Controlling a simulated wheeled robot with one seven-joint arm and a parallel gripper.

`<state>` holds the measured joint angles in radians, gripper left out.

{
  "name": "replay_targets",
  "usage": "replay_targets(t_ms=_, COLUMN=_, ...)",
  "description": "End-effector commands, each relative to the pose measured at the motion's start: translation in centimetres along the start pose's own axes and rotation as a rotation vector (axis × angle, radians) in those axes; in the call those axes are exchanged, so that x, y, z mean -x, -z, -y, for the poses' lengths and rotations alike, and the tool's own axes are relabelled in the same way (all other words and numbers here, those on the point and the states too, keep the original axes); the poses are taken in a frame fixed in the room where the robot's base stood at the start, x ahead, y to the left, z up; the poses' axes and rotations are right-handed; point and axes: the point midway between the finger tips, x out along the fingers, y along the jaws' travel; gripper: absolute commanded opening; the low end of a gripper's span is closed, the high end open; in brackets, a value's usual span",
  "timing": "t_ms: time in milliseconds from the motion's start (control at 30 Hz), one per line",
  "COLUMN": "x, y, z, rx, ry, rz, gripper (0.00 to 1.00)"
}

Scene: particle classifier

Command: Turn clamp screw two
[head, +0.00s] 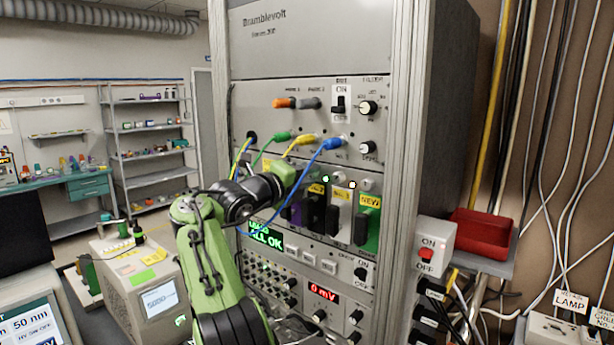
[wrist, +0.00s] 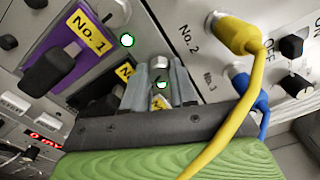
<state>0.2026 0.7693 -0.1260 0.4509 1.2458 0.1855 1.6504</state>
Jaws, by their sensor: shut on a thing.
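My gripper (wrist: 160,82) reaches up to the rack panel with its two grey fingers closed around a small silver clamp screw (wrist: 161,62). A lit green lamp (wrist: 162,85) shows between the fingers. A module with a yellow "No. 2" style label (wrist: 125,72) and a black handle is partly hidden left of the fingers. Further left is a purple module labelled "No. 1" (wrist: 88,32) with a black handle. In the head view, my green hand (head: 284,172) is at the panel's left part, partly behind cables; the fingertips are hard to see there.
Yellow (wrist: 245,95) and blue (wrist: 262,100) cables hang close on the gripper's right in the wrist view. In the head view, a green module labelled "NEW" (head: 370,201) is to the right. A red tray (head: 481,233) and an ON/OFF box (head: 436,243) stand beside the rack.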

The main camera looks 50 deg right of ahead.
Motion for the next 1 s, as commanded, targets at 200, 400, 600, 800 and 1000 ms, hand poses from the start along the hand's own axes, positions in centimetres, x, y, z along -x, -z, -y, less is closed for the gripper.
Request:
replay_targets(t_ms=200, x=-0.02, y=-0.02, z=-0.16, rx=-0.117, ry=-0.003, rz=-0.003, gripper=0.00)
replay_targets(t_ms=400, x=-0.01, y=-0.01, z=-0.18, rx=-0.179, ry=-0.004, rz=-0.005, gripper=0.00)
replay_targets(t_ms=600, x=-0.01, y=0.01, z=-0.17, rx=-0.201, ry=-0.004, rz=-0.006, gripper=0.00)
replay_targets(t_ms=800, x=-0.01, y=0.01, z=-0.17, rx=-0.203, ry=-0.004, rz=-0.006, gripper=0.00)
replay_targets(t_ms=1000, x=-0.01, y=0.02, z=-0.17, rx=-0.202, ry=-0.003, rz=-0.006, gripper=0.34)
